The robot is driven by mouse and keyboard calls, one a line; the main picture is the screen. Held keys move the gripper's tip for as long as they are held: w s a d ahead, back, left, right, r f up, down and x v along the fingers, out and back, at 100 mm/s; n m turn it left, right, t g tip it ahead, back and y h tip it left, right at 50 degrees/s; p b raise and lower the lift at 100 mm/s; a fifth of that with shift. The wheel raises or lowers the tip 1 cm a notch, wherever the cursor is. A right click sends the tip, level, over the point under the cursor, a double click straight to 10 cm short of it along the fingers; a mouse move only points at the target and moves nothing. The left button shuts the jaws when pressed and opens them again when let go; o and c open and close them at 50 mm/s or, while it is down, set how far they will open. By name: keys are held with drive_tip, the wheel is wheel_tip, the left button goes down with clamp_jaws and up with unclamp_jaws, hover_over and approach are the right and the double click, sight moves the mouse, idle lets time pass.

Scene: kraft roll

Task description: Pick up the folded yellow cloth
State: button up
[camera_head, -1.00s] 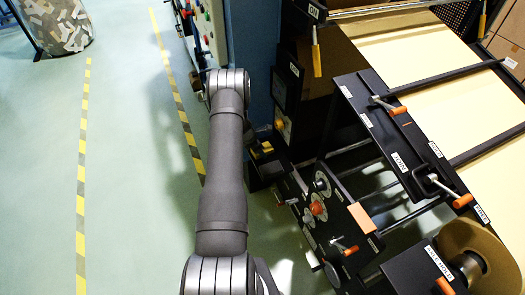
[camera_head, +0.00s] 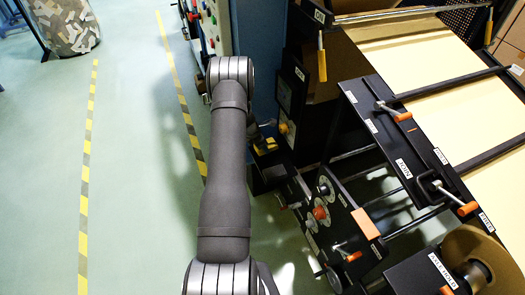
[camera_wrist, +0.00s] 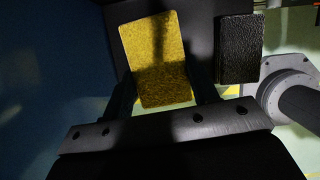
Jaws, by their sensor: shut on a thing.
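The folded yellow cloth (camera_wrist: 155,55) fills the upper middle of the wrist view, a tilted rectangle with a rough, speckled surface and a shadow across it. My gripper (camera_wrist: 162,92) has one dark finger on each side of its lower part and is shut on it. Whether the cloth still rests on the dark surface behind it, I cannot tell. In the head view a small yellow patch, likely the cloth (camera_head: 266,146), shows just right of my arm, beside the machine. My fingers are hidden there.
A black textured block (camera_wrist: 238,48) lies close to the right of the cloth. A grey round part (camera_wrist: 290,95) is farther right. The machine's dial panel (camera_head: 325,210) and handles stand right of my arm. Open green floor (camera_head: 130,200) lies to the left.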

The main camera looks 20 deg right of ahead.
drive_tip(key=s+a+r, duration=0.1)
drive_tip(key=s+a, duration=1.1)
drive_tip(key=a, duration=0.3)
drive_tip(key=shift+s, duration=0.2)
drive_tip(key=shift+a+r, duration=0.1)
drive_tip(key=o, duration=0.4)
drive_tip(key=c, duration=0.3)
drive_tip(key=shift+r, duration=0.1)
